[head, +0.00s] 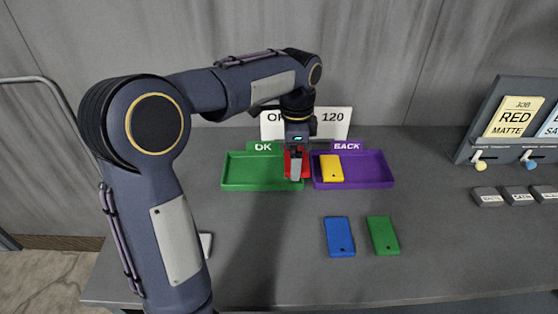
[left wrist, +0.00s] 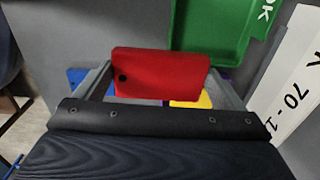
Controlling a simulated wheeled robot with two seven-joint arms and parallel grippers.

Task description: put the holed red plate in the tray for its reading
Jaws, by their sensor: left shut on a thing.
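The red plate (left wrist: 160,75), with a dark hole near one end, is held between the fingers of my left gripper (head: 296,172). In the head view the red plate (head: 304,160) is mostly hidden behind the gripper, in front of the gap between the trays. The green OK tray (head: 240,185) is at the left and looks empty where it shows; it also shows in the left wrist view (left wrist: 215,30). The purple BACK tray (head: 370,180) is at the right with a yellow plate (head: 331,168) in it. My right gripper is not in view.
A blue plate (head: 339,237) and a green plate (head: 382,235) lie on the grey table in front of the trays. A white sign (head: 335,120) stands behind the trays, partly hidden. A job board (head: 510,120) and small grey blocks (head: 518,196) are at the right.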

